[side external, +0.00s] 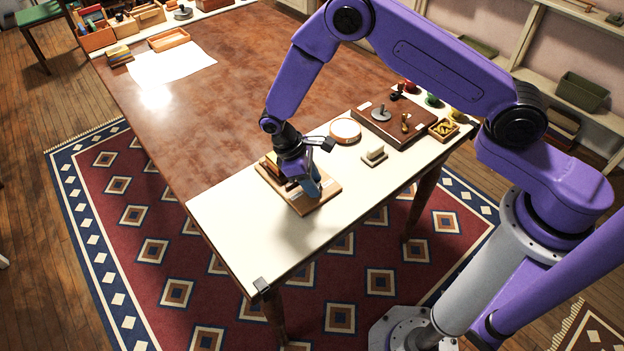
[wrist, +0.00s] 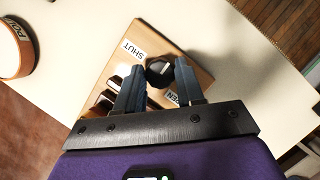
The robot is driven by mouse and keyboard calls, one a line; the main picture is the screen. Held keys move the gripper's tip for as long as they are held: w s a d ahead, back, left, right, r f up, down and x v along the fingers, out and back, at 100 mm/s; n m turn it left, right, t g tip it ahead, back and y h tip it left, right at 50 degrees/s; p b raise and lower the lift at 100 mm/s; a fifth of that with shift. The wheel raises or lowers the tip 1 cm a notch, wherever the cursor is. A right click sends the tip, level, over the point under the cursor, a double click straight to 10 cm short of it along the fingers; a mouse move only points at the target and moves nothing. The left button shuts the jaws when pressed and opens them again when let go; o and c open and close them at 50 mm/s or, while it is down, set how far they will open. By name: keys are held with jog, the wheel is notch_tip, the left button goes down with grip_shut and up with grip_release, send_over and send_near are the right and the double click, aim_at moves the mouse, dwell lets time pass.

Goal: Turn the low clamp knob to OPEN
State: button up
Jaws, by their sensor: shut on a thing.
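The clamp knob (wrist: 160,72) is dark and round with a pale line on its top, and it sits on a wooden clamp board (wrist: 191,57). My gripper (wrist: 160,80) is shut on the knob, with one finger on each side of it. A SHUT label (wrist: 134,49) is on the board to the upper left of the knob, and a label ending in EN (wrist: 173,98) is to the lower right, partly hidden by the right finger. In the side view my gripper (side external: 312,190) points down at the board (side external: 310,206), and it hides the knob there.
A small block on a wooden base (side external: 374,157) stands right of the board. A round wooden dish (side external: 345,130) and a brown board with knobs (side external: 394,122) are behind it.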

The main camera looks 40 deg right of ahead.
jog(key=shift+w, duration=0.1)
jog(key=o, duration=1)
jog(key=v, duration=1.7)
jog(key=shift+r, duration=0.3)
